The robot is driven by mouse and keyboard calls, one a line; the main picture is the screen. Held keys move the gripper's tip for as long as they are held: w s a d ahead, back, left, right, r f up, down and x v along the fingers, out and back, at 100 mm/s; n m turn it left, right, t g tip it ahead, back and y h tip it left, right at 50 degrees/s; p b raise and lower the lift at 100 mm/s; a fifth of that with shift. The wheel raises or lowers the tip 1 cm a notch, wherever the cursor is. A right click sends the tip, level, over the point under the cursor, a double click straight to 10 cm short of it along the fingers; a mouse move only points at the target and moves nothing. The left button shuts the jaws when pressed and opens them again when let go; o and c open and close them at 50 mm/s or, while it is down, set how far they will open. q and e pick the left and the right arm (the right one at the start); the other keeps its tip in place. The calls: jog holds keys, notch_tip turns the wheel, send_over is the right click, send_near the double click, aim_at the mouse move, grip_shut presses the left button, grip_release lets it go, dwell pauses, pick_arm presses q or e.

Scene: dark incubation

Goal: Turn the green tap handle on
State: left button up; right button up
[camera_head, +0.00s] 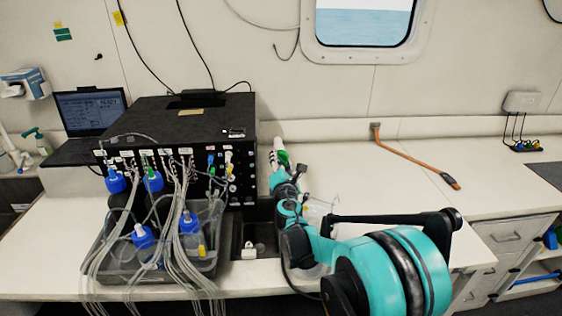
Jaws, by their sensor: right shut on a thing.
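A green tap handle (283,157) shows beside a whitish upright piece (276,146), just right of the black box. My right gripper (280,168) is at the handle, at the far end of my teal and black arm. It is shut on the green handle, though its fingers are small and partly hidden, so the exact contact is hard to see. My left gripper is not in view.
A black instrument box (180,125) with tubes and small coloured fittings stands to the left, behind a grey tray (122,262) of blue-capped bottles. A dark sink recess (233,225) lies beside the tray.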

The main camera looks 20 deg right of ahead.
jog(key=shift+n, duration=0.5)
jog(key=o, duration=1.2)
jog(key=shift+c, duration=0.2)
jog(key=v, duration=1.2)
